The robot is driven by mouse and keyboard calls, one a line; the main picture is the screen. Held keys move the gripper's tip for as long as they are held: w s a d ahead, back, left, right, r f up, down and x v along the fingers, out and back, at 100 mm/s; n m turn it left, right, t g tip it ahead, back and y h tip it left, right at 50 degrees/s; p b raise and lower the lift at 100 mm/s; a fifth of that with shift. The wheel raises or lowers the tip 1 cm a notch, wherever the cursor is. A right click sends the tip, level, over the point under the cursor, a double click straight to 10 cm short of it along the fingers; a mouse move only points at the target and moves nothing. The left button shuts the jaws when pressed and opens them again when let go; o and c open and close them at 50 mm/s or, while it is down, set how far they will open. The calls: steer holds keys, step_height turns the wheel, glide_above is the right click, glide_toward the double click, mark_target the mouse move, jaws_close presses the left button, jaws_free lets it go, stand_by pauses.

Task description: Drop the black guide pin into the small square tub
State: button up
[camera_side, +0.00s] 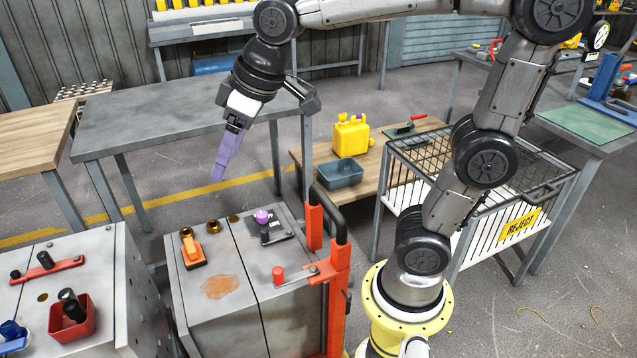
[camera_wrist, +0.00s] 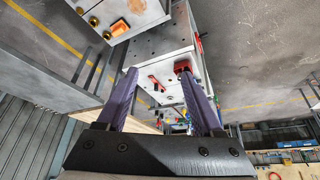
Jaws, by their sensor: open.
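A black cylindrical pin (camera_side: 74,311) leans in a small red square tub (camera_side: 54,322) on the left grey block. Its upper end shows above the rim; its lower end is hidden. The tub also shows in the wrist view (camera_wrist: 184,66), with something dark in it. My gripper (camera_side: 218,178), with purple fingers, is high above the floor near the grey table, well right of and above the tub. In the wrist view my gripper (camera_wrist: 157,78) has its fingers spread, with nothing held between them.
A red bar (camera_side: 47,268) with black knobs and a blue tub (camera_side: 12,336) are near the red tub. The middle block (camera_side: 236,262) carries an orange-handled part, a purple-topped piece and a tall red clamp (camera_side: 336,270). A grey-blue bin (camera_side: 340,174) stands by a yellow jerry can (camera_side: 351,137).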

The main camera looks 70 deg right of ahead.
steer(key=s+d+f+m, duration=0.1)
steer(key=s+d+f, duration=0.1)
steer(key=s, duration=0.5)
steer(key=s+d+f+m+h, duration=0.1)
steer(key=s+d+f, duration=0.1)
steer(key=s, duration=0.6)
steer(key=shift+d+f+m+t, duration=0.3)
steer(key=shift+f, duration=0.5)
